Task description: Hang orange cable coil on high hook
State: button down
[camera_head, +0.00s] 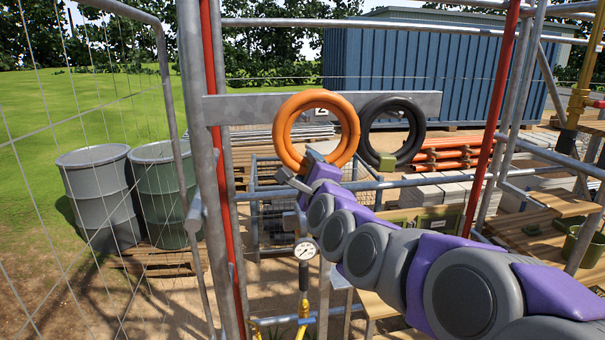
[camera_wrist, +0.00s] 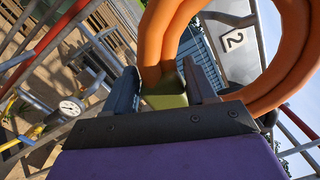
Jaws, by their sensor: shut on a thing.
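The orange cable coil (camera_head: 283,130) is upright in front of the grey rail (camera_head: 240,108), left of the black coil. My gripper (camera_head: 305,172) is at its lower edge. In the wrist view my gripper (camera_wrist: 162,88) is shut on the green block (camera_wrist: 165,100) at the bottom of the orange coil (camera_wrist: 160,40). A white label with a 2 (camera_wrist: 235,40) on the grey rail shows through the ring. The hook behind the coil is hidden, so I cannot tell whether the coil rests on it.
A black coil (camera_head: 413,120) with a green block hangs on the same rail to the right. Grey scaffold posts and a red pole (camera_head: 490,125) frame the opening. A pressure gauge (camera_head: 305,249) stands below my gripper. Two drums (camera_head: 98,195) stand behind the mesh fence at left.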

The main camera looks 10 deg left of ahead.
jog(key=shift+a, duration=0.95)
jog(key=shift+w+a+p, duration=0.1)
jog(key=shift+w+p, duration=0.05)
jog(key=shift+p, duration=0.2)
jog(key=shift+w+a, duration=0.3)
jog(key=shift+w, duration=0.95)
jog(key=shift+x, duration=1.1)
jog(key=shift+f+b, duration=0.1)
jog(key=shift+b, duration=0.2)
